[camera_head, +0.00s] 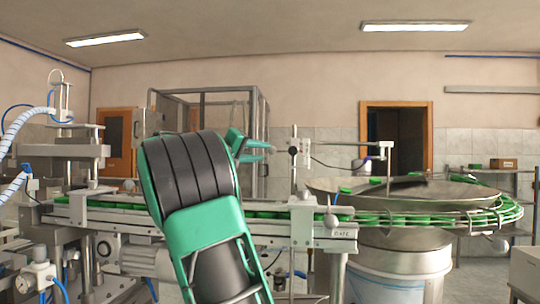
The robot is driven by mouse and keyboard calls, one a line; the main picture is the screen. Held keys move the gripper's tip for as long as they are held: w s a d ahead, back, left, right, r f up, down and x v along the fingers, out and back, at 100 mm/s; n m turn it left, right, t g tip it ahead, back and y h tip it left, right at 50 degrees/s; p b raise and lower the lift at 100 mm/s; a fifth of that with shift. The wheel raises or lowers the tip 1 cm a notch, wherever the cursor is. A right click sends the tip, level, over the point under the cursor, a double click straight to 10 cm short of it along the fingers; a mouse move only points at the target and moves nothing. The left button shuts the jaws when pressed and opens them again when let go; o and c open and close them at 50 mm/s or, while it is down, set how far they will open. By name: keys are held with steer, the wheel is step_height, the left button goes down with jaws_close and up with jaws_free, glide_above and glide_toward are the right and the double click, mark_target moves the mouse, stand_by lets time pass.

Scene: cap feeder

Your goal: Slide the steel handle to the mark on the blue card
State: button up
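My green and black arm rises through the middle of the view. A small steel handle with a round knob (331,219) stands on the feeder's front rail, above a plate lettered "GATE" (342,234). I cannot make out a blue card or its mark for certain; a small blue patch (346,190) shows at the bowl's left rim.
A conveyor track with green caps (265,214) runs across to a wide steel bowl (400,199). A steel post (294,165) carries a horizontal bar (345,143) over the track. Machinery with hoses (75,150) stands at left. A white drum (395,285) stands under the bowl.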

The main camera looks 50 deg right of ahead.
steer(key=shift+s+d+r, duration=0.1)
steer(key=shift+d+r, duration=0.05)
steer(key=shift+d, duration=0.35)
steer(key=s+d, duration=0.1)
steer(key=d, duration=0.8)
steer(key=shift+d, duration=0.35)
